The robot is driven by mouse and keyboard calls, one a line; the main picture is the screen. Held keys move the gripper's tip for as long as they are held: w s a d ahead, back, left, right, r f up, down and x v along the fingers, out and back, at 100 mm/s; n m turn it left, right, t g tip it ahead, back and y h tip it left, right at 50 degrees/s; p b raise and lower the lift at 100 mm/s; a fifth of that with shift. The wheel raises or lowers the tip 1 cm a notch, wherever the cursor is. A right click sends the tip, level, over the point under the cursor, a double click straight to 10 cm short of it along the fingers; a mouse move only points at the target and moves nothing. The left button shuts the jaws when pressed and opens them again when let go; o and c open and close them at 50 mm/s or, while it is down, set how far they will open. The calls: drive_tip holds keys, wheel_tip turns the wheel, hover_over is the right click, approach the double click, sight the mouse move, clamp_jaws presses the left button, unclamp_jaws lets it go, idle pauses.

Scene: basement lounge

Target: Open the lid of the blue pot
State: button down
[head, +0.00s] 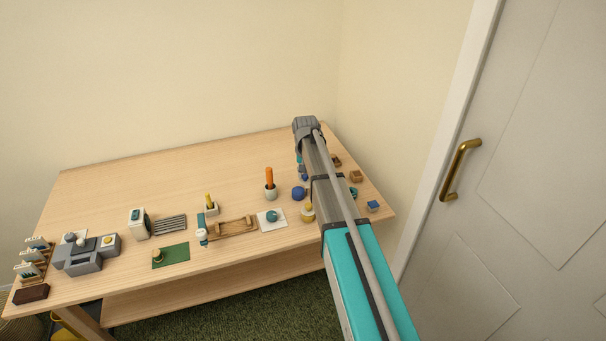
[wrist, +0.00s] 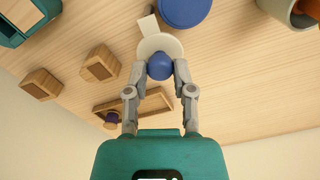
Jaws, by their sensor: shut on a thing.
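In the wrist view my gripper (wrist: 160,72) has its two fingertips on either side of a blue ball-shaped knob (wrist: 160,65), shut on it. Beyond the knob is a round cream piece (wrist: 171,43) with a pale tab at its upper side. Whether knob and cream piece are joined, or raised off the table, I cannot tell. A round blue pot (wrist: 184,9) is just above them in the wrist view, cut by the frame edge, apart from my fingers. In the head view the blue pot (head: 299,193) stands left of my arm, which hides most of the gripper.
Wooden blocks (wrist: 100,64) and a teal box (wrist: 24,20) lie on one side, a pale pot with an orange item (head: 270,192) on the other. A wooden tray (wrist: 150,100) lies behind the gripper. The table's (head: 120,190) back left is clear; a door (head: 520,150) stands right.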

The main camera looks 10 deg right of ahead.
drive_tip(key=shift+s+d+m, duration=0.15)
drive_tip(key=shift+d+m, duration=0.1)
drive_tip(key=shift+m, duration=0.35)
drive_tip(key=shift+c, duration=2.3)
unclamp_jaws()
drive_tip(key=shift+a+n, duration=0.15)
drive_tip(key=shift+n, duration=0.15)
